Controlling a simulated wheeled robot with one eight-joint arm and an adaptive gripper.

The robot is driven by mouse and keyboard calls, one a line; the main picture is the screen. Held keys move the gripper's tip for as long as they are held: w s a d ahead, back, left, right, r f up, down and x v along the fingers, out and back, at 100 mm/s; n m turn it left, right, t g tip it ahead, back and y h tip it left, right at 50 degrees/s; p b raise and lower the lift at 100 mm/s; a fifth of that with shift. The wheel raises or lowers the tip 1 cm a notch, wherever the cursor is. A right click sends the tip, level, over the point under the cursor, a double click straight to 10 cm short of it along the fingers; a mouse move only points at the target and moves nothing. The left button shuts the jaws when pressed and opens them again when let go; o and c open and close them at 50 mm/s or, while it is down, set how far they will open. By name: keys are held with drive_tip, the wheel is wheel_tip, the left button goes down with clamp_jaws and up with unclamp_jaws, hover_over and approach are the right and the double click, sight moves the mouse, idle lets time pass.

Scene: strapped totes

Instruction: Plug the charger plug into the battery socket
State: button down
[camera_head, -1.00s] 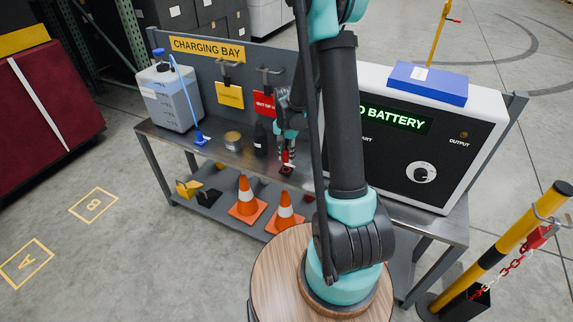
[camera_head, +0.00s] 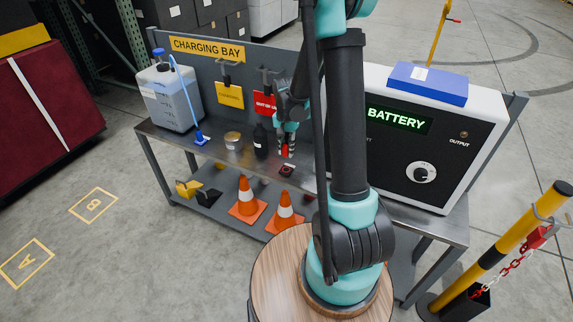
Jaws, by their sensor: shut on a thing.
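My gripper (camera_head: 286,146) is over the bench, left of the big charger, pointing down. Its fingers are shut on a small red thing, which looks like the charger plug (camera_head: 285,151), held a little above the bench top. A small dark red block (camera_head: 287,169) lies on the bench just below it. The charger (camera_head: 390,150) is a white box with a black face, a green display reading "BATTERY", a dial and an "OUTPUT" label. My arm covers its left part. I cannot make out the battery socket.
On the bench (camera_head: 220,152) stand a liquid jug (camera_head: 172,98), a tin (camera_head: 232,141) and a dark bottle (camera_head: 261,139). Yellow (camera_head: 230,95) and red (camera_head: 265,103) tags hang behind. A blue box (camera_head: 428,83) lies on the charger. Orange cones (camera_head: 246,197) stand on the lower shelf.

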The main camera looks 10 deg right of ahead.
drive_tip(key=shift+r, duration=2.15)
wheel_tip(320, 180, up, 13)
drive_tip(key=w+n, duration=0.2)
drive_tip(key=w, duration=0.1)
wheel_tip(320, 180, up, 16)
drive_tip(key=n, duration=0.2)
hover_over(286, 140)
drive_tip(key=shift+w, duration=0.2)
